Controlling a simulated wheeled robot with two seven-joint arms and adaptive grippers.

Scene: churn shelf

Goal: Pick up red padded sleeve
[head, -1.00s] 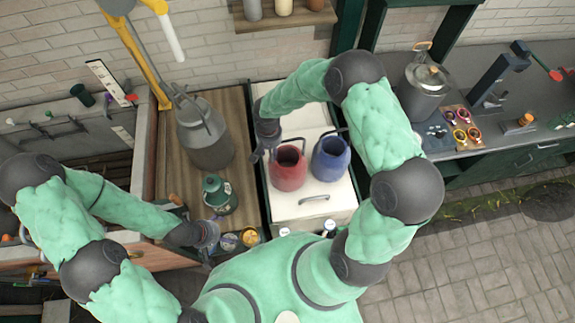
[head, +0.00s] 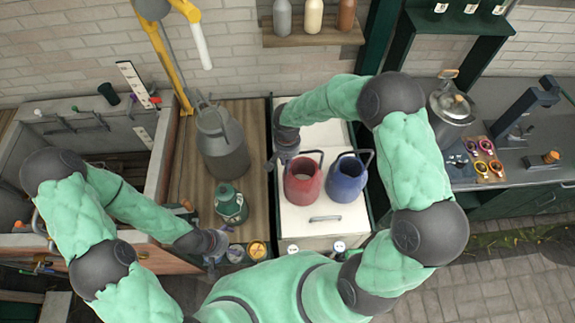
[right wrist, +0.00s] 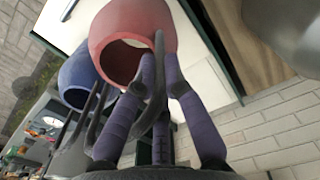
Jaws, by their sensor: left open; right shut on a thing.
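The red padded sleeve (head: 303,182) is a round, open-topped red vessel shape with a handle, over the white cabinet top (head: 297,222). It fills the upper middle of the right wrist view (right wrist: 118,35). My right gripper (head: 281,158) is at its left side in the head view. In the right wrist view, its purple fingers (right wrist: 163,72) are closed on the grey handle of the red sleeve. Whether the sleeve touches the top, I cannot tell. My left gripper (head: 214,252) is open and empty, low at the left, away from the sleeve.
A similar blue sleeve (head: 347,183) stands close to the right of the red one. A grey churn (head: 222,145) and a green canister (head: 231,205) stand on the wooden counter at left. A metal pot (head: 452,108) is on the right counter.

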